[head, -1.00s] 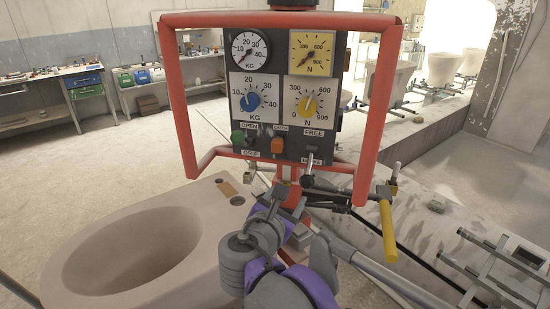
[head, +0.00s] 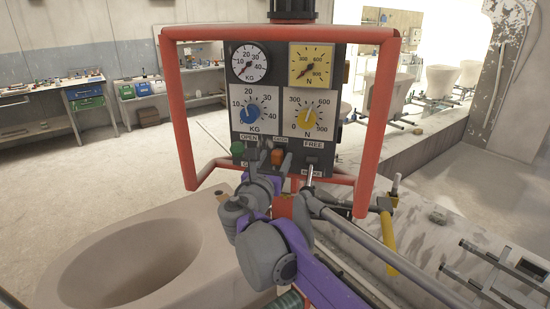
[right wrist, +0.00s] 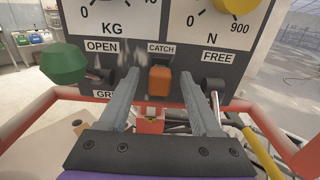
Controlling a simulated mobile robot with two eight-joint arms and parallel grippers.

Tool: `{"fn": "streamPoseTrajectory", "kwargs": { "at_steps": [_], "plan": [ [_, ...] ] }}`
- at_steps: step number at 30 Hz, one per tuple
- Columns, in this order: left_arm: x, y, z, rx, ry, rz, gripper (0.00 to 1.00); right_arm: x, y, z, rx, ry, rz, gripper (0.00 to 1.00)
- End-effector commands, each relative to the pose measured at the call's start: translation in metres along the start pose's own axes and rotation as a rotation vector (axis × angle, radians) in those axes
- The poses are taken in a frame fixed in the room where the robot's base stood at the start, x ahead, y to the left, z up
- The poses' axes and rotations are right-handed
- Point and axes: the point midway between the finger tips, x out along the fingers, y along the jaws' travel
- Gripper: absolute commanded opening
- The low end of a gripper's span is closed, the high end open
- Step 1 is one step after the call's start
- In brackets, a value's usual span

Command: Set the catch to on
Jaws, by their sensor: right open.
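The catch is an orange rocker switch (head: 277,157) under a CATCH label, low in the middle of the grey control panel (head: 240,135). In the right wrist view the catch (right wrist: 159,82) shows between my two fingertips. My right gripper (head: 279,161) is open and empty, its fingers pointing at the panel on either side of the catch. I cannot tell whether they touch the panel. No on or off marking is readable by the catch. My left gripper is not in view.
A green knob (right wrist: 64,64) is left of the catch and a FREE lever (right wrist: 214,88) right of it, both near my fingers. Dials (head: 252,110) sit above. A red tube frame (head: 374,120) surrounds the panel. A pale basin (head: 75,235) stands lower left.

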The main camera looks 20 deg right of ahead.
Motion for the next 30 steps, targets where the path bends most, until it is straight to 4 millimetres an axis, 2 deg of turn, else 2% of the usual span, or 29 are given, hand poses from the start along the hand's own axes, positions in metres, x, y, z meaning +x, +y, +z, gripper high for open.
{"fn": "streamPoseTrajectory", "kwargs": {
  "at_steps": [10,21,30],
  "plan": [
    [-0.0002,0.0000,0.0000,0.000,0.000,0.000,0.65,0.0045,0.0001,-0.0003,0.000,0.000,0.001,0.65],
    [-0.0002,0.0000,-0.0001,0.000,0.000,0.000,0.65,0.0042,0.0001,-0.0003,0.000,0.000,0.001,0.00],
    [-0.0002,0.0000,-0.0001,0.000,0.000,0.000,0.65,0.0042,0.0001,-0.0003,0.000,0.000,0.001,0.00]
  ]
}}
